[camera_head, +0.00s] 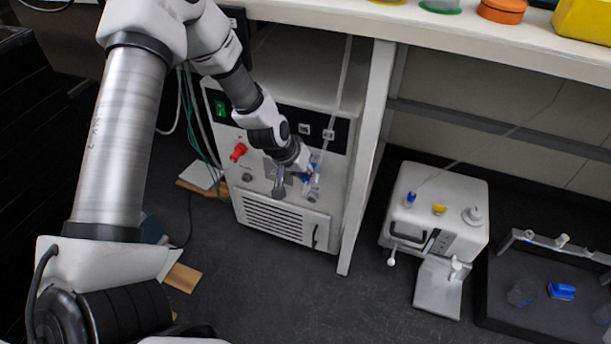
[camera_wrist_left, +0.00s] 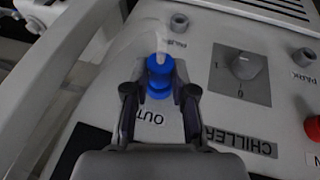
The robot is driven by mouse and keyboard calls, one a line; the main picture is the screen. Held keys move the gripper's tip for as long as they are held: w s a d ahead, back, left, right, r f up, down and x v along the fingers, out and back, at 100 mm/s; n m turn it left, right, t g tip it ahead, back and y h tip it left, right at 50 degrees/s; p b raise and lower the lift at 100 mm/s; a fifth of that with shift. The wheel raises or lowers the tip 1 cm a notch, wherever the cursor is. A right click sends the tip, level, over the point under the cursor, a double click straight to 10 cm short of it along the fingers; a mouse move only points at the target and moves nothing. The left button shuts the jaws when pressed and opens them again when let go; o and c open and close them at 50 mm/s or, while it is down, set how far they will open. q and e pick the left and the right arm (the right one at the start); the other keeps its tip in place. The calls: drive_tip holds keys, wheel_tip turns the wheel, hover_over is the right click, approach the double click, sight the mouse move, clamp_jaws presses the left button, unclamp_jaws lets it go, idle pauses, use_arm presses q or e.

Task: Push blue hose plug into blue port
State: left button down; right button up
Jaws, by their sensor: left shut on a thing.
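The blue hose plug (camera_wrist_left: 158,74) sits between the fingertips of my left gripper (camera_wrist_left: 159,92) in the wrist view, with a clear hose running up from it. In the head view, my left gripper (camera_head: 303,177) is in front of the lower right of the white chiller's (camera_head: 262,203) panel, and blue shows at its tips. The plug is over the panel beside the "OUT" label. The plug and gripper hide what is behind them, so I cannot tell whether the plug touches a port. My right gripper is not in view.
A red plug (camera_head: 238,152) is on the chiller's left side. A knob (camera_wrist_left: 246,64) and grey ports are near the plug. A white bench leg (camera_head: 366,150) stands right of the chiller. A white device (camera_head: 436,210) with a blue fitting (camera_head: 410,198) stands farther right.

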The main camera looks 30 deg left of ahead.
use_arm(q)
drive_tip(key=shift+w, duration=0.2)
drive_tip(key=c, duration=0.9)
unclamp_jaws()
drive_tip(key=shift+s+a+r, duration=0.15)
drive_tip(key=shift+s+r, duration=0.05)
drive_tip(key=shift+r, duration=0.3)
drive_tip(key=shift+s+a, duration=0.65)
drive_tip(key=shift+s, duration=1.25)
drive_tip(key=shift+s+a, duration=0.65)
drive_tip(key=shift+s, duration=1.25)
drive_tip(key=shift+s+a, duration=0.65)
drive_tip(key=shift+s, duration=1.25)
